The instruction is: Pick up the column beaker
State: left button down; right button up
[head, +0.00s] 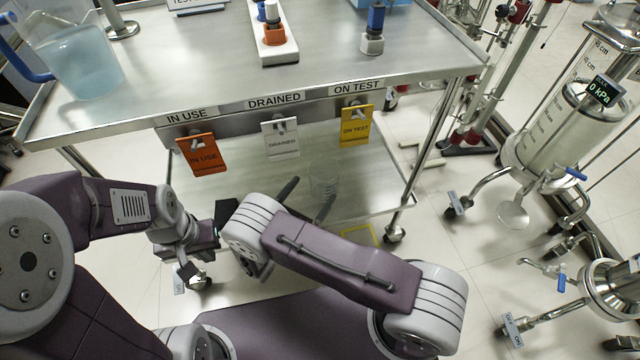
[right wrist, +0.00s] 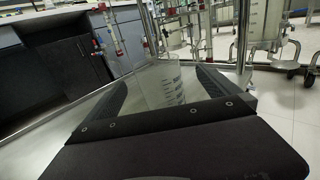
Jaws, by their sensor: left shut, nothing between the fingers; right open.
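The column beaker is a clear beaker with graduation marks. In the head view the beaker (head: 323,185) stands on the lower shelf of the steel cart, faint against it. My right gripper (head: 307,198) is open, its dark fingers pointing toward the beaker. In the right wrist view the beaker (right wrist: 165,85) shows between the two spread fingers of the right gripper (right wrist: 168,92). I cannot tell whether either finger touches it. My left gripper (head: 187,270) is shut and empty, pointing down at the cart's left front, apart from the beaker.
The cart's upper top (head: 330,66) overhangs the shelf, with orange, white and yellow tags hanging from its front edge. A jug of liquid (head: 80,62) stands at its left. Glass columns (head: 565,125) on wheeled stands are at the right. Floor between cart and stands is clear.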

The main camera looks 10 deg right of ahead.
aim_at(319, 182)
jog(key=shift+a, duration=0.1)
jog(key=b+x, duration=0.1)
jog(key=x, duration=0.2)
jog(key=shift+w, duration=0.15)
jog(key=shift+w+d, duration=0.15)
jog(key=shift+d, duration=0.2)
jog(key=b+x, duration=0.2)
jog(key=x, duration=0.1)
jog(key=b+x, duration=0.1)
jog(key=shift+w+f, duration=0.3)
jog(key=shift+w+d+r, duration=0.2)
jog(key=shift+w, duration=0.1)
jog(key=c, duration=1.8)
jog(key=s+d+r+p, duration=0.1)
jog(key=s+r+p, duration=0.2)
jog(key=s+d+r+p, duration=0.1)
jog(key=s+r+p, duration=0.2)
jog(key=s+r, duration=0.1)
jog(key=s+d+r+p, duration=0.1)
jog(key=s+r+p, duration=0.2)
jog(key=s+r, duration=0.1)
jog(key=shift+s+d, duration=0.1)
jog(key=shift+d, duration=0.2)
